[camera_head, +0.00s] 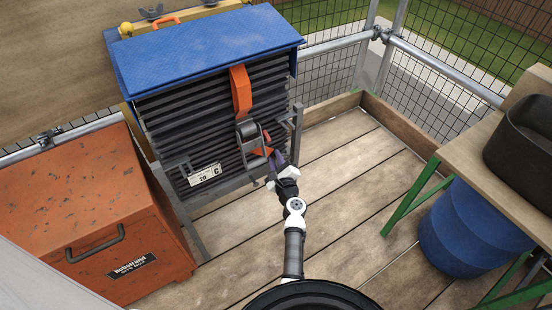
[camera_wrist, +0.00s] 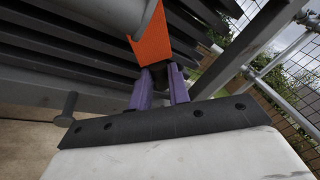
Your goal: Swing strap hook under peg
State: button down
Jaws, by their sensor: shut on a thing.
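The orange strap (camera_head: 241,92) runs down the front of the dark slate stack (camera_head: 190,125) to a grey ratchet buckle (camera_head: 249,133). A lower orange piece of the strap shows below the buckle, at my gripper (camera_head: 270,157). In the wrist view, the purple fingers of my gripper (camera_wrist: 161,88) are closed at the lower end of the orange strap (camera_wrist: 152,42). A small dark part shows between them; I cannot make out the hook's shape. A grey peg (camera_wrist: 68,108) with a round head stands left of the fingers, apart from them.
A blue cover (camera_head: 205,48) lies on the stack. A grey rack post (camera_head: 296,135) stands right of my gripper. An orange chest (camera_head: 90,215) is at left. A workbench (camera_head: 480,160) and blue barrel (camera_head: 468,228) are at right. The plank floor between is clear.

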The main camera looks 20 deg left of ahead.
jog(key=shift+s+a+f+m+g+p, duration=0.5)
jog(key=shift+s+a+m+p, duration=0.4)
jog(key=shift+s+m+p, duration=0.35)
jog(key=shift+s+a+f+m+g+p, duration=0.35)
jog(key=shift+s+a+f+m+p, duration=0.2)
jog(key=shift+s+a+m+p, duration=0.7)
jog(key=shift+s+a+f+m+g+p, duration=0.55)
jog(key=shift+s+m+p, duration=0.4)
jog(key=shift+m+p, duration=0.65)
jog(key=shift+a, duration=0.1)
jog(key=c, duration=1.4)
grip_release()
jog(key=shift+o, duration=0.5)
